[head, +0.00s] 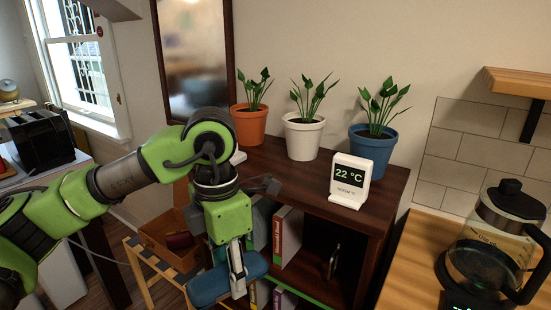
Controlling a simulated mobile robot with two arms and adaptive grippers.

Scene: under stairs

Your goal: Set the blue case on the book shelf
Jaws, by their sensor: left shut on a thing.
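My left gripper (238,278) points downward in front of the open side of the dark brown book shelf (288,184). It is shut on the blue case (208,288), which shows on both sides of the fingers. The case is tilted slightly, its right end higher, and its lower edge is near the frame bottom. I cannot tell whether the case touches the shelf. My right gripper is not in view.
Upright books, one red (286,236), stand in the shelf, with a dark object (333,262) to their right. Plants in orange (249,125), white (302,138) and blue (371,148) pots and a display (350,180) stand on top. A coffee pot (490,250) is at right.

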